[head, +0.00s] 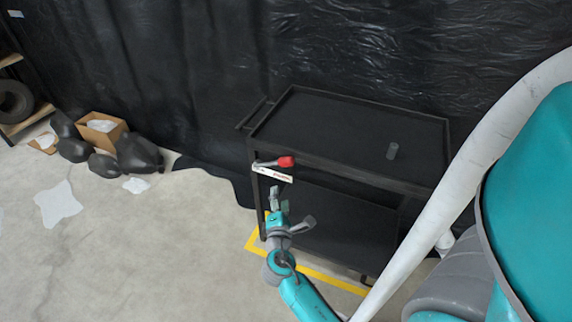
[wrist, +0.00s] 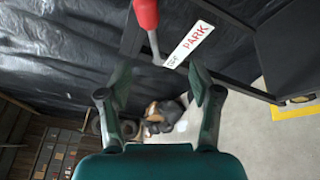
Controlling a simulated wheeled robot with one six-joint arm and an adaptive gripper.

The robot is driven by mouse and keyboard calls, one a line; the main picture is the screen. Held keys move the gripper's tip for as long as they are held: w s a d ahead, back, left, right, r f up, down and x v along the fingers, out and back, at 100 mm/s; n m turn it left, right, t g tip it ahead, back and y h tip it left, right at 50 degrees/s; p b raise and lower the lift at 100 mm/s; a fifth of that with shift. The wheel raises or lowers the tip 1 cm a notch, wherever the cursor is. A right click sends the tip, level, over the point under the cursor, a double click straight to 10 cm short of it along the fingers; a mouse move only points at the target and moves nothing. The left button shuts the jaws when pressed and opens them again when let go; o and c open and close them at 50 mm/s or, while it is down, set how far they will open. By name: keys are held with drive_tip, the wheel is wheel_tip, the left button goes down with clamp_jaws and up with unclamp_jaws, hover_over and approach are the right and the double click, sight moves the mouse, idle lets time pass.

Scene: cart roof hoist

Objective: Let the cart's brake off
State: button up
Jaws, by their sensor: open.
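The black two-shelf cart (head: 345,160) stands against the black sheeting. Its brake lever has a red grip (head: 286,161) at the cart's near left corner; the lever lies nearly level, grip pointing right. Just below is a white label plate (head: 272,173); in the wrist view the plate (wrist: 190,42) reads PARK in red, with smaller unclear text beside it. The grip (wrist: 146,14) shows at the top of the wrist view, cut off by the edge. My gripper (head: 291,208) is open and empty, below and in front of the lever, apart from it.
A push bar (head: 254,113) sticks out at the cart's left end. Yellow floor tape (head: 318,276) runs around the cart. Dark bags and a cardboard box (head: 101,131) lie at left.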

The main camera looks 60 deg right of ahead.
sight(286, 165)
drive_tip(key=shift+g+h, duration=0.6)
drive_tip(key=shift+h, duration=0.1)
drive_tip(key=x, duration=0.4)
drive_tip(key=r+x, duration=0.1)
drive_tip(key=x, duration=0.4)
drive_tip(key=r+x, duration=0.1)
drive_tip(key=x, duration=0.3)
drive_tip(key=shift+s+d+r, duration=0.1)
drive_tip(key=shift+s+d, duration=0.1)
drive_tip(key=shift+d, duration=0.2)
clamp_jaws()
